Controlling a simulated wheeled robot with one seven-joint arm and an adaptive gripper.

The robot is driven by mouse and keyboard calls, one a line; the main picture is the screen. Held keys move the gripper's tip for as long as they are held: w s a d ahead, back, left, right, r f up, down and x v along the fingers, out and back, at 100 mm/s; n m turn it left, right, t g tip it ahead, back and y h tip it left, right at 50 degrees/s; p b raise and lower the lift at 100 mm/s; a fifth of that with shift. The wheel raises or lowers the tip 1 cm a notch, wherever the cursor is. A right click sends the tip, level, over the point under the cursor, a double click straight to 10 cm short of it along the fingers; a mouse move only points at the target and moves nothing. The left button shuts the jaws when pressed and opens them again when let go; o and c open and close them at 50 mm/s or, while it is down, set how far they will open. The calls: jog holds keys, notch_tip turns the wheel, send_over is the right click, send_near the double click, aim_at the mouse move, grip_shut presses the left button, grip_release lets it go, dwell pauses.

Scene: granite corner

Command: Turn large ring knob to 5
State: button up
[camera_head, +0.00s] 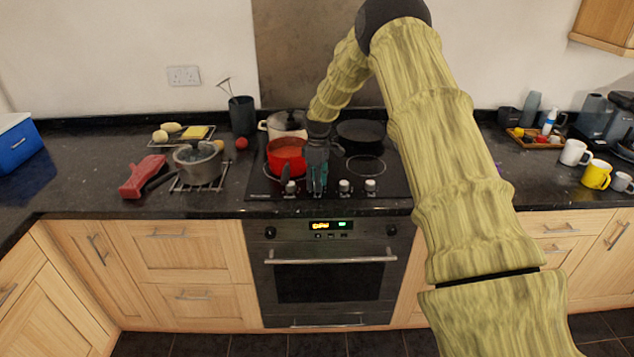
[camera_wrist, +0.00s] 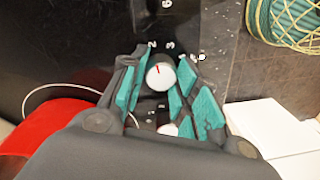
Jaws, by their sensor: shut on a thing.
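The white knob (camera_wrist: 161,77) with a red pointer line sits between the teal-padded fingers of my gripper (camera_wrist: 158,80) in the wrist view. The gripper is shut on this knob. The red line points up and slightly left, roughly toward the printed 2; a 3 is printed to its right. Other figures on the dial are hidden or too small to read. In the head view my gripper (camera_head: 317,183) points down at the hob's front edge and hides the held knob. Other hob knobs (camera_head: 344,186) show on both sides of it.
A red pot (camera_head: 286,157) stands close behind and left of my gripper; it also shows in the wrist view (camera_wrist: 48,127). A cream pot (camera_head: 284,122) and a dark pan (camera_head: 360,131) stand farther back. A grey pot (camera_head: 197,160) is on a rack at left.

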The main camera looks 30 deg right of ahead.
jog(key=m, duration=0.7)
jog(key=shift+w+d+r+t, duration=0.15)
jog(key=shift+r+t, duration=0.05)
jog(key=shift+t, duration=0.1)
jog(key=m, duration=0.7)
jog(key=shift+m, duration=0.3)
jog(key=m, duration=0.5)
jog(key=shift+d+p, duration=0.1)
jog(key=shift+p, duration=0.2)
jog(key=shift+s+m, duration=0.2)
jog(key=shift+m, duration=1.9)
jog(key=o, duration=1)
jog(key=shift+f, duration=0.15)
jog(key=shift+s, duration=0.1)
